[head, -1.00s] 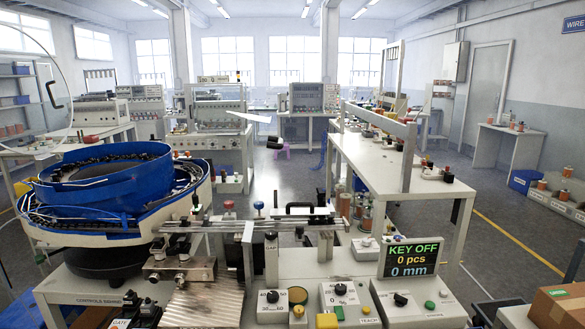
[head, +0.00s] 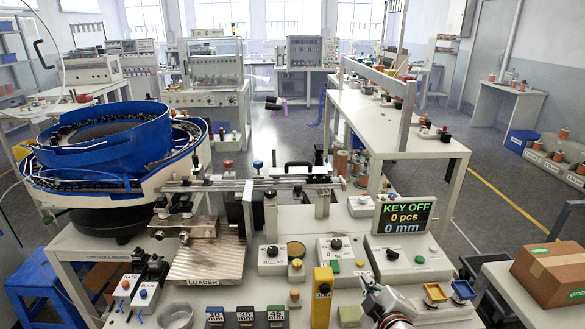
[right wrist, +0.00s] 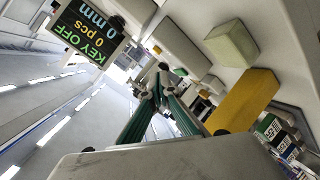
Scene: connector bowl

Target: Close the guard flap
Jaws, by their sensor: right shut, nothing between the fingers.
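A clear panel with a thin curved edge and a black handle (head: 40,52) stands raised at the left, above the blue feeder bowl (head: 105,140). Another black handle (head: 299,166) sits behind the metal track at centre. No label marks either as the guard flap, so I cannot tell for certain which it is. My right gripper (head: 367,284) is low at right of centre, over the bench front, well apart from both handles. Its green fingers (right wrist: 159,80) meet at the tips in the right wrist view, shut and empty. My left gripper is not in view.
A yellow post (head: 322,298) stands left of my right gripper and shows close in the wrist view (right wrist: 243,100). The display (head: 404,214) and knob boxes stand behind the gripper. Small yellow (head: 435,293) and blue (head: 463,290) trays lie to its right. A cardboard box (head: 550,273) is at far right.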

